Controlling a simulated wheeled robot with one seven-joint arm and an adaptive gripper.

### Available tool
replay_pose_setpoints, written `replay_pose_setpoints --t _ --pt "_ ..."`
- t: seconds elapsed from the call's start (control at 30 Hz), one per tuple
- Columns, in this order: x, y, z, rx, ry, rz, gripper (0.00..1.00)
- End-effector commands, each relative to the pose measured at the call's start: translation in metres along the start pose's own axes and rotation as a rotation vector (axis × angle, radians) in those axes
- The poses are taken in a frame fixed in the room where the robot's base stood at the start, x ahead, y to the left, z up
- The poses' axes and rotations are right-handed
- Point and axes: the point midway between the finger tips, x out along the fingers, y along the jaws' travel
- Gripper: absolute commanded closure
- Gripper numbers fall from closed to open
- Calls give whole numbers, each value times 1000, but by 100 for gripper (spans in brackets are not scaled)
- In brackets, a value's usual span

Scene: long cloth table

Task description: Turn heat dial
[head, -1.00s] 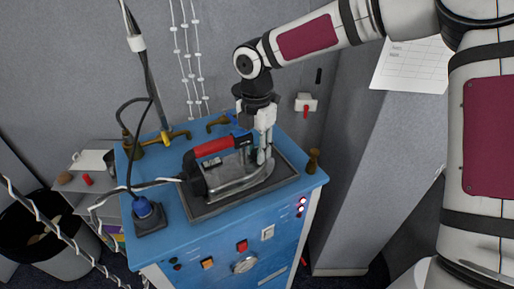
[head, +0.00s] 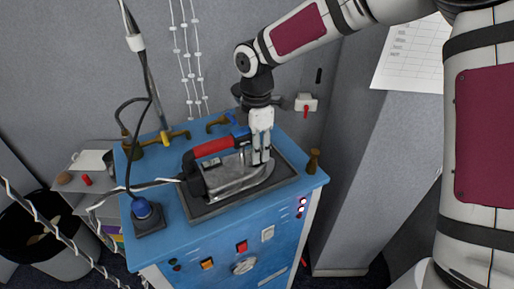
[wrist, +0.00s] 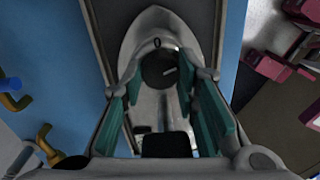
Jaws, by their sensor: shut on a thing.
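The iron (head: 225,178) has a red handle and a metal body, and lies on a dark plate (head: 202,212) on top of the blue cabinet. Its heat dial (wrist: 158,68) is a dark round knob with a pale mark, near the pointed end, with a "0" printed beside it. My gripper (head: 261,161) points down at that end of the iron. In the wrist view, its teal-padded fingers (wrist: 163,75) are on either side of the dial and shut on it. In the head view the fingers hide the dial.
The blue cabinet (head: 210,258) carries brass taps (head: 180,134), a blue plug on a dark base and a brass knob (head: 313,162). A cable runs left from the iron. A grey wall stands behind, and a grey panel (head: 372,150) rises on the right.

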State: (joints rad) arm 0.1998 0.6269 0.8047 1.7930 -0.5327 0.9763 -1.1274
Motion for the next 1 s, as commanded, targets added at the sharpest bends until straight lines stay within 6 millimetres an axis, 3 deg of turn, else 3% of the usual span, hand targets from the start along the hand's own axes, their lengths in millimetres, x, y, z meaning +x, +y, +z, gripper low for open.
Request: replay_pose_setpoints --t 0.43,0.47,0.53,0.87,1.0 --pt "0 0 0 14 1 -1 100" --pt "0 0 0 14 1 -1 70" --pt "0 0 0 14 1 -1 54" --pt "-1 0 0 14 1 0 51" --pt "-12 0 0 15 -1 2 51"
